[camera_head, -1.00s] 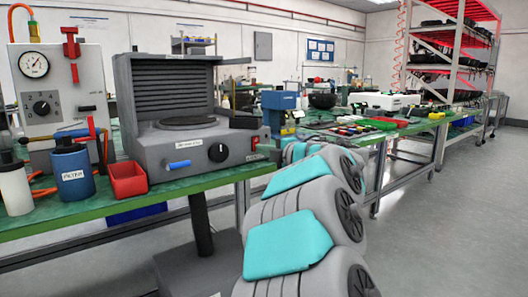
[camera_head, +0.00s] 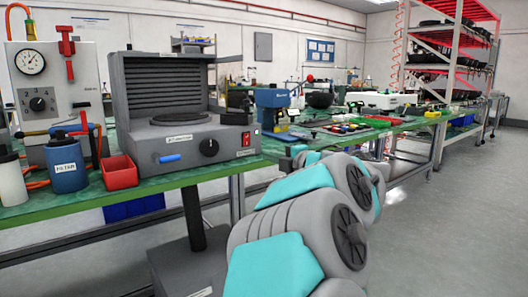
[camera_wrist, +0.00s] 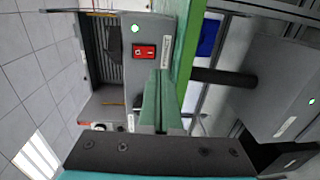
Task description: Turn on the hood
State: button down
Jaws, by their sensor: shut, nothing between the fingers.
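The hood (camera_head: 185,142) is a grey box with a louvred back, standing on the green bench at the left in the head view. Its front has a black knob (camera_head: 208,147), a blue handle (camera_head: 170,158) and a red rocker switch (camera_head: 246,139) at the right end. In the wrist view, turned sideways, the red switch (camera_wrist: 144,51) sits on the hood's grey side (camera_wrist: 150,28). My gripper (camera_wrist: 159,75) is shut and empty, its green fingers pointing towards the switch panel. The fingertips appear just below the switch in that picture; I cannot tell whether they touch.
A red bin (camera_head: 119,172) and a blue filter bottle (camera_head: 66,165) stand left of the hood. A gauge panel (camera_head: 35,85) is behind them. The green bench edge (camera_wrist: 187,45) runs close beside my fingers. Floor at the right is clear.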

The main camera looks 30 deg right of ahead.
jog(key=shift+s+d+f, duration=0.1)
jog(key=shift+s+d, duration=0.05)
jog(key=shift+s, duration=0.75)
jog(key=shift+s+d+f, duration=0.15)
jog(key=shift+s, duration=0.7)
jog(key=shift+s+d+f, duration=0.1)
jog(key=shift+s+d, duration=0.05)
jog(key=shift+s, duration=0.75)
